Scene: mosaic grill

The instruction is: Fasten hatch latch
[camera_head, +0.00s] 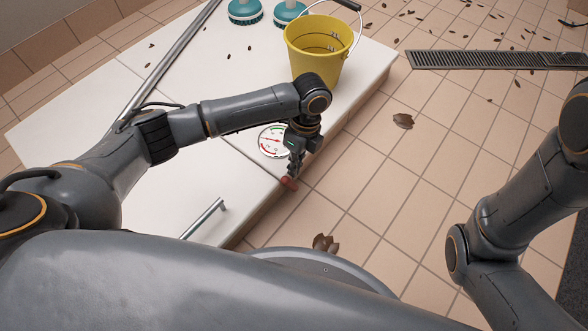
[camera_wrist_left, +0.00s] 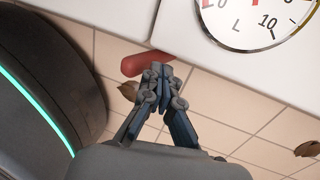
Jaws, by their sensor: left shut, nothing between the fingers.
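The hatch latch appears as a red handle (camera_head: 289,183) at the front edge of the white unit, beside the round dial. In the left wrist view the red handle (camera_wrist_left: 146,63) sticks out past the edge of the white surface. My left gripper (camera_head: 293,174) is shut and empty, its fingertips right at the handle. In the left wrist view the closed fingertips (camera_wrist_left: 160,72) overlap the handle's right part; I cannot tell whether they touch it. The hatch itself is not clearly distinguishable. My right gripper is out of view; only my right arm shows at the right.
A dial gauge (camera_head: 274,140) lies on the white unit (camera_head: 170,215). A metal bar handle (camera_head: 203,218) is at its front left. A yellow bucket (camera_head: 318,50) and teal brushes (camera_head: 245,11) stand at the back. The tiled floor (camera_head: 380,195) has brown debris (camera_head: 403,121) and a drain grate (camera_head: 490,60).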

